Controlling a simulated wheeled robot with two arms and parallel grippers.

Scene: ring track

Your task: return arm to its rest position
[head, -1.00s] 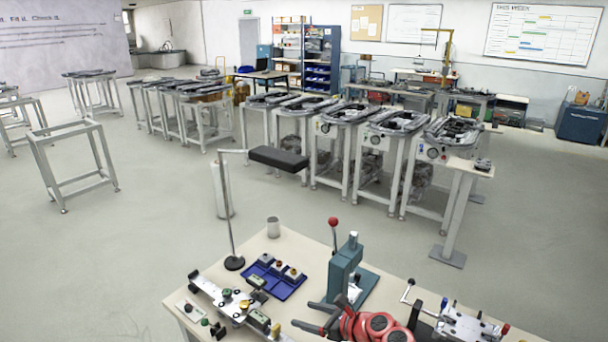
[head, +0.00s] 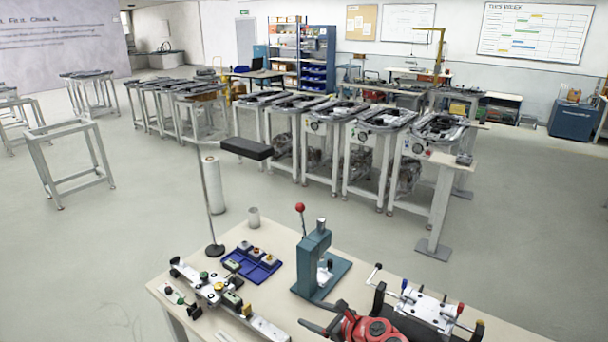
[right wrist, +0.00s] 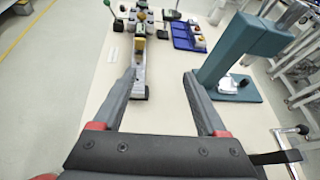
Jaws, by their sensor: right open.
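My right gripper (head: 306,313) is low in the middle of the head view, over the near part of the bench (head: 190,287). Its two dark fingers are spread apart with nothing between them. In the right wrist view the gripper (right wrist: 159,77) points across the bench, with the end of a rail fixture (right wrist: 139,78) between the lines of its fingers but farther off. A teal press (right wrist: 232,60) stands to the right of the fingers. My left gripper does not show.
The teal press (head: 313,262) with a red knob stands just beyond my right gripper. A blue tray (head: 262,272), the rail fixture (head: 215,288) and a cup (head: 253,217) are to its left. A crank fixture (head: 432,310) is to the right. Open floor lies beyond the bench.

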